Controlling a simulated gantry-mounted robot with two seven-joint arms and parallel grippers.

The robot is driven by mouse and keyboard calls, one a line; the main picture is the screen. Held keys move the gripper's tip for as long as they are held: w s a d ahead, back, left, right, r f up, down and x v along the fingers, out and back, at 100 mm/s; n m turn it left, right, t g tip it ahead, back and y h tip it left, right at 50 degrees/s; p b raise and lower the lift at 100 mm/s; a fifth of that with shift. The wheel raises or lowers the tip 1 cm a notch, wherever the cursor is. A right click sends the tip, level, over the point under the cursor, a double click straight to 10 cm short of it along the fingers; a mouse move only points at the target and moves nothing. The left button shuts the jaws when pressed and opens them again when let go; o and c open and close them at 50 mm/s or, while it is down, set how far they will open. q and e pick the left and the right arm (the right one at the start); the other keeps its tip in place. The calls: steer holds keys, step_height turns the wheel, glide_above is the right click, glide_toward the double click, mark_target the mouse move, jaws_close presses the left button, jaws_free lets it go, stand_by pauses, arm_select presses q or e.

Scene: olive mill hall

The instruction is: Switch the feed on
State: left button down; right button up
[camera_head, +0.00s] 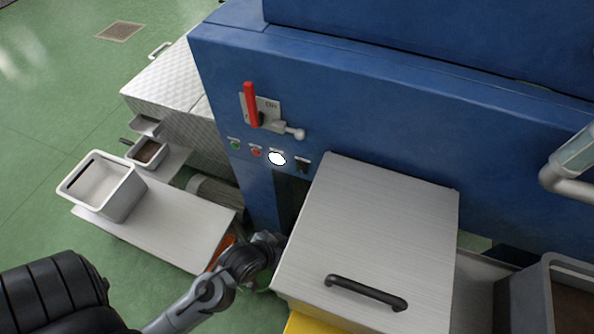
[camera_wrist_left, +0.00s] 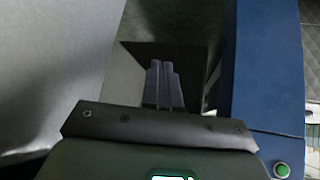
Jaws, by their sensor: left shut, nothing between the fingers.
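On the blue machine (camera_head: 370,95) a red lever (camera_head: 250,104) stands nearly upright in front of a small pale label plate; its lettering is too small to read surely. Below it are a green button (camera_head: 235,144), a red button (camera_head: 256,152), a bright white lamp (camera_head: 277,158) and a small dark switch (camera_head: 303,165). The green button also shows in the left wrist view (camera_wrist_left: 282,170), at the lower right. My left gripper (camera_wrist_left: 162,68) is shut and empty, pointing into a dark recess beside the blue panel. In the head view its fingers are hidden behind the metal lid. My right gripper is not in view.
The brushed metal lid (camera_head: 375,225) with a black handle (camera_head: 366,292) stands close right of my left wrist. A metal table (camera_head: 175,225) carries a white bin (camera_head: 103,187) at left. A grey container (camera_head: 535,300) is at lower right. Green floor is free at far left.

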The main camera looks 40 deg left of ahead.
arm_select(q)
step_height(320, 180, up, 9)
steer(key=a+n+t+y+p, duration=0.2)
steer(key=t+y+p, duration=0.4)
steer(key=t, duration=0.3)
steer(key=shift+a+n+t+y, duration=0.4)
steer(key=shift+n+y, duration=0.3)
steer(key=shift+n, duration=0.2)
steer(key=shift+r, duration=0.1)
steer(key=b, duration=0.3)
glide_toward(301, 167)
steer(key=x, duration=0.6)
steer(key=shift+w+a+r, duration=0.15)
steer(key=shift+w, duration=0.25)
